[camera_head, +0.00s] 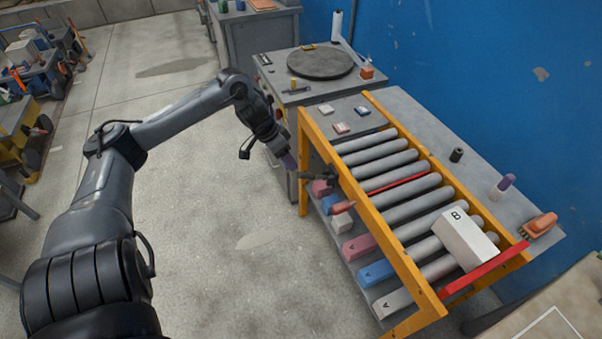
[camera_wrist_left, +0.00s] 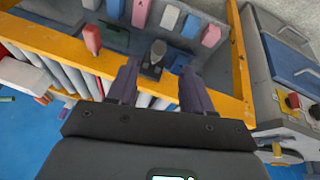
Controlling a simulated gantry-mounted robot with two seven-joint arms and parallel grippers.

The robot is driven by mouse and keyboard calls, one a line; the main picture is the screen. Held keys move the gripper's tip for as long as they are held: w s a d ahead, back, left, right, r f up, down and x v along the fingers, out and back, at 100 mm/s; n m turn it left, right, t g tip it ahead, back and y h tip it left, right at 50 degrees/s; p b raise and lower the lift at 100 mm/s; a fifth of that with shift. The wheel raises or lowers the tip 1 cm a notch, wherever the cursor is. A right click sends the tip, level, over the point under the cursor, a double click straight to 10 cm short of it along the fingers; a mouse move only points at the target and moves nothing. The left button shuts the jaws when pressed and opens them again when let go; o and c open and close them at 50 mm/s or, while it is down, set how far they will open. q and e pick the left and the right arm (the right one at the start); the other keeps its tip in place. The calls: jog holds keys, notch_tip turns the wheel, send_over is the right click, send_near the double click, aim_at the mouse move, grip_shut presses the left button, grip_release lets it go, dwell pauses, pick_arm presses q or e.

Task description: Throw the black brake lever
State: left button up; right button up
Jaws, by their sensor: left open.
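The black brake lever (camera_head: 331,174) stands by the left yellow rail of the roller conveyor (camera_head: 411,263). In the left wrist view the black lever (camera_wrist_left: 155,54) stands out from a small dark mount on the rail. My left gripper (camera_head: 306,177) is open at the lever, and its purple-grey fingers (camera_wrist_left: 158,72) show one on each side of it. I cannot tell whether either finger touches it. A red lever (camera_head: 342,207) sits farther along the same rail; it also shows in the left wrist view (camera_wrist_left: 92,38). My right gripper is not in view.
A white block marked B (camera_head: 466,237) lies on the rollers near a red bar (camera_head: 484,269). Coloured blocks (camera_head: 359,246) sit on a shelf beneath the left rail. A cabinet with a round plate (camera_head: 320,63) stands beyond. The floor (camera_head: 235,240) left of the conveyor is clear.

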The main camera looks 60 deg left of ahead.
aim_at(302, 175)
pick_arm(q)
jog(key=b+x, duration=0.1)
jog(key=x, duration=0.2)
jog(key=b+x, duration=0.1)
jog(key=x, duration=0.2)
jog(key=b+x, duration=0.1)
jog(key=x, duration=0.3)
jog(key=shift+w+b, duration=0.35)
jog(key=shift+c, duration=0.5)
grip_shut()
